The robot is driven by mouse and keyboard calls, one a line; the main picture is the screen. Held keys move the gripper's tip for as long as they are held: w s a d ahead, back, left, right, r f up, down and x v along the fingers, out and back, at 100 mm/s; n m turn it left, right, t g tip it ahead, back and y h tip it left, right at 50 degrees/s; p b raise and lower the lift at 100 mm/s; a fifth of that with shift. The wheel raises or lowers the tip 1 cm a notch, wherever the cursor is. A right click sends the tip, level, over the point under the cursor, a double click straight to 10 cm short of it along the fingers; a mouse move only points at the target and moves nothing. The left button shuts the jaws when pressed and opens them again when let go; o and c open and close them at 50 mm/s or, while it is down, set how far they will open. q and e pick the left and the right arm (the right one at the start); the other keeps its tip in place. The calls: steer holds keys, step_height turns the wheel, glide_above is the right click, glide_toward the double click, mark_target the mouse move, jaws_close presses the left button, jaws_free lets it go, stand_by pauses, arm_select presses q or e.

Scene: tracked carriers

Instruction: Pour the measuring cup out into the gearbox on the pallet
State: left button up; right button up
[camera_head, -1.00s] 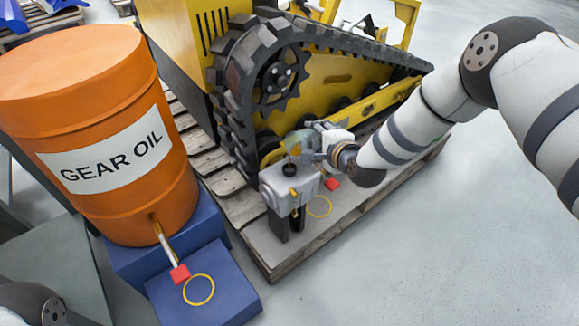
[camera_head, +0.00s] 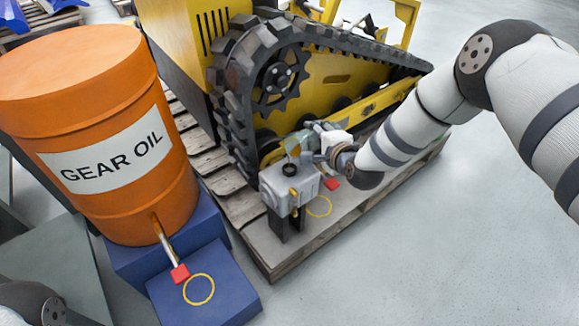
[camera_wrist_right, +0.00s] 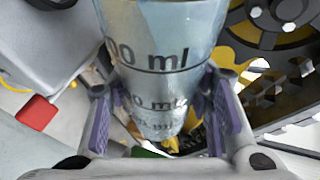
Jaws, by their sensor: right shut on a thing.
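The grey gearbox (camera_head: 290,186) stands on black supports on the wooden pallet (camera_head: 345,208), with a dark filler opening in its top. My right gripper (camera_head: 306,146) is shut on the clear measuring cup (camera_head: 291,146), just above the gearbox's top by the opening. The cup looks tilted in the head view; whether liquid is running out cannot be told. In the right wrist view the cup (camera_wrist_right: 160,60) with black ml marks sits between the purple finger pads of the gripper (camera_wrist_right: 160,115). The gearbox (camera_wrist_right: 65,40) shows at upper left there. My left gripper is out of view.
A yellow tracked carrier (camera_head: 330,85) stands right behind the gearbox. An orange gear oil drum (camera_head: 110,190) with a red-handled tap stands on blue steps (camera_head: 215,290) at left. Floor at right is clear.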

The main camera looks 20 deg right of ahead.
stand_by(2.0)
steer(key=shift+s+a+r+n+t+h+p, duration=0.1)
steer(key=shift+a+r+n+t+h+p, duration=0.15)
steer(key=shift+r+n+t+h+p, duration=0.4)
stand_by(3.3)
